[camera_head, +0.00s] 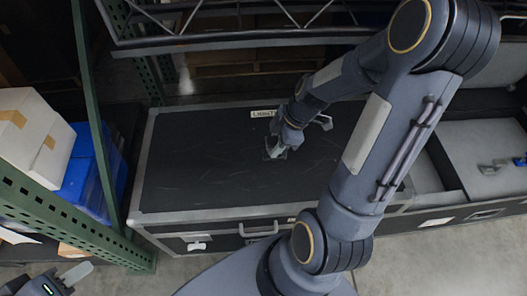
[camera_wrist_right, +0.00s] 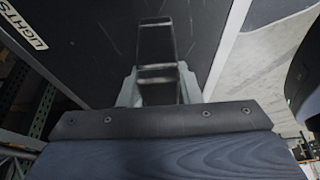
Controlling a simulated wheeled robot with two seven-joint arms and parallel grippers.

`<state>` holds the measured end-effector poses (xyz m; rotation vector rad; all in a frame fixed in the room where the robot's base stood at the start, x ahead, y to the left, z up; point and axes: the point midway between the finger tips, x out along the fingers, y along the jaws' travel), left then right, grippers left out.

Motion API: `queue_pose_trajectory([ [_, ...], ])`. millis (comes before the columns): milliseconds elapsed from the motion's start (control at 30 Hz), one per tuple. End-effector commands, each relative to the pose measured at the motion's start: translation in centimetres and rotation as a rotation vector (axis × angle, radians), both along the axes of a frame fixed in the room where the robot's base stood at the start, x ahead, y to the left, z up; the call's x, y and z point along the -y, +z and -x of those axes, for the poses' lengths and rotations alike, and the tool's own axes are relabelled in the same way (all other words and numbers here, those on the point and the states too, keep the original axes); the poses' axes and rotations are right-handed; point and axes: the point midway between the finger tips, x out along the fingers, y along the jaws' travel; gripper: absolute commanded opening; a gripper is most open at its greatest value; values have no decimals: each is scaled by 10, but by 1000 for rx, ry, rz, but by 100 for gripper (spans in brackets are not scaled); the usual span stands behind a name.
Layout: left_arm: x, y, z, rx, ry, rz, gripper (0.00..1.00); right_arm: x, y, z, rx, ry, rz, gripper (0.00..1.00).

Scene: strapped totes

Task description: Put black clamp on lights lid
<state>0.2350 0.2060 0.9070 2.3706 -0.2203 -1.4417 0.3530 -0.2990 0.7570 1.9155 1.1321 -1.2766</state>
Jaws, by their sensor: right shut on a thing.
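The lights lid (camera_head: 190,160) is the black top of a large flight case with metal edges. Its white LIGHTS label (camera_head: 264,113) is near the far edge and also shows in the right wrist view (camera_wrist_right: 24,25). My right gripper (camera_head: 275,152) is over the middle of this lid. It is shut on the black clamp (camera_wrist_right: 157,74), a dark frame-like piece between the pale fingers in the right wrist view. I cannot tell whether the clamp touches the lid. My left gripper (camera_head: 62,279) is at the bottom left corner, away from the case, partly cut off.
A green rack upright (camera_head: 96,120) stands left of the case, with a blue bin (camera_head: 88,175) and white boxes (camera_head: 30,130). A metal truss (camera_head: 230,38) runs behind. An open case (camera_head: 480,150) with foam and small items stands at right. Much of the lid's left side is bare.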

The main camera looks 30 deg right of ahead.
Motion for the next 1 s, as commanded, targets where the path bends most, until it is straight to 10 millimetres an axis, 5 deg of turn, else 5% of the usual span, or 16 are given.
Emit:
queue_pose_trajectory([
  [233,0,-4,0,0,0,0,36,-13,-40,-28,-4,0,-1,0],
  [600,0,-7,0,0,0,0,36,-17,-78,-36,-5,-3,-2,0],
  [1000,0,-11,0,0,0,0,36,-16,-84,-37,-1,-3,-1,0],
])
